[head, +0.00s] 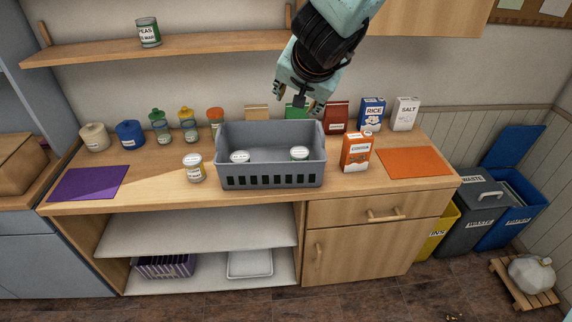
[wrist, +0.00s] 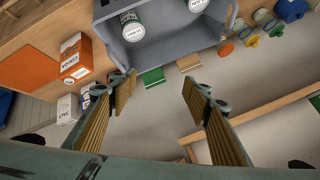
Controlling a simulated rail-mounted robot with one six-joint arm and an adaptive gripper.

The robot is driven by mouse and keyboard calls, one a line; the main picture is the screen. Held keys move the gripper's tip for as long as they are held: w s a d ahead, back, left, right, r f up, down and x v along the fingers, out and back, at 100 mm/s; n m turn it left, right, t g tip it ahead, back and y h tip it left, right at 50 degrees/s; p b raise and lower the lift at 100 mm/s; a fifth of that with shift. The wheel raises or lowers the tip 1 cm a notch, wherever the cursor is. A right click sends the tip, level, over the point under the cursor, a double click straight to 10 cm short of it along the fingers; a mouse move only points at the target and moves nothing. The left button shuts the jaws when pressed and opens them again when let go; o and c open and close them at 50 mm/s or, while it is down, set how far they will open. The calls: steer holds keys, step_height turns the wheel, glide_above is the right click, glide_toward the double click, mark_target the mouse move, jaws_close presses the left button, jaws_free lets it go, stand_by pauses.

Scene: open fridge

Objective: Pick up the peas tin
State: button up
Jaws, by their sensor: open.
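The peas tin (head: 149,32), with a dark green and white label, stands upright on the wooden wall shelf at upper left in the head view. My gripper (head: 298,98) is open and empty, to the right of that tin and lower, above the back of the grey crate. In the wrist view my gripper (wrist: 158,80) shows its two fingers wide apart, with nothing between them. A tin with a green label (wrist: 132,25) stands inside the crate; it also shows in the head view (head: 299,153). I cannot read its label for sure.
The grey crate (head: 272,180) stands mid-counter with another tin (head: 240,157) in it. A tin (head: 194,168) stands left of it, an orange box (head: 356,152) right. Jars and boxes line the wall. The wall shelf (head: 220,42) is clear right of the peas tin. Purple (head: 88,184) and orange (head: 414,162) mats lie bare.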

steer(key=w+a+f+m+h+p, duration=0.1)
steer(key=w+a+f+h+p, duration=0.2)
steer(key=f, duration=0.5)
steer(key=m+g+h+p, duration=0.1)
steer(key=h+p, duration=0.1)
steer(key=h, duration=0.2)
glide_toward(298, 154)
steer(key=r, duration=0.1)
steer(key=shift+s+a+r, duration=0.25)
steer(key=shift+s+a, duration=0.05)
steer(key=shift+a, duration=0.1)
steer(key=shift+b, duration=0.3)
steer(key=shift+b+x, duration=1)
steer(key=shift+x, duration=3.3)
steer(key=shift+a, duration=0.1)
steer(key=shift+f, duration=0.1)
steer(key=shift+b+x, duration=0.75)
steer(key=shift+x, duration=1.8)
